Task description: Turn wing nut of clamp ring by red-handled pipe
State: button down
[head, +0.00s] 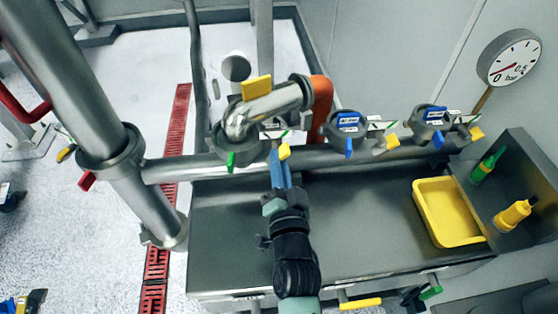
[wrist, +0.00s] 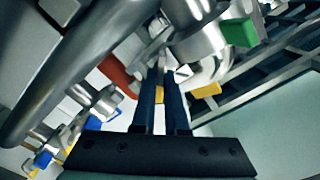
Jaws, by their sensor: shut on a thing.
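The orange-red handle (head: 321,106) stands upright by the metal pipe elbow (head: 268,105) in the head view; it shows left of my fingers in the wrist view (wrist: 117,73). In the wrist view the fingertips (wrist: 160,75) are closed around a small grey metal piece, the wing nut (wrist: 162,60). The fingers partly hide the nut, and its turn angle cannot be told.
Blue-tabbed clamps (head: 348,122) (head: 434,112) sit along the horizontal pipe to the right. A yellow tray (head: 420,205) and a yellow bottle (head: 512,215) are at the right. A thick pipe (head: 65,75) runs down the left. A gauge (head: 509,57) is on the wall.

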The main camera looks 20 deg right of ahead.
jog(key=c, duration=0.9)
grip_release()
jog(key=shift+c, duration=0.2)
jog(key=shift+s, duration=0.1)
jog(key=b+v, duration=0.2)
jog(key=v, duration=1)
jog(key=shift+s, duration=0.4)
jog(key=shift+a+r, duration=0.1)
jog(key=shift+a, duration=0.05)
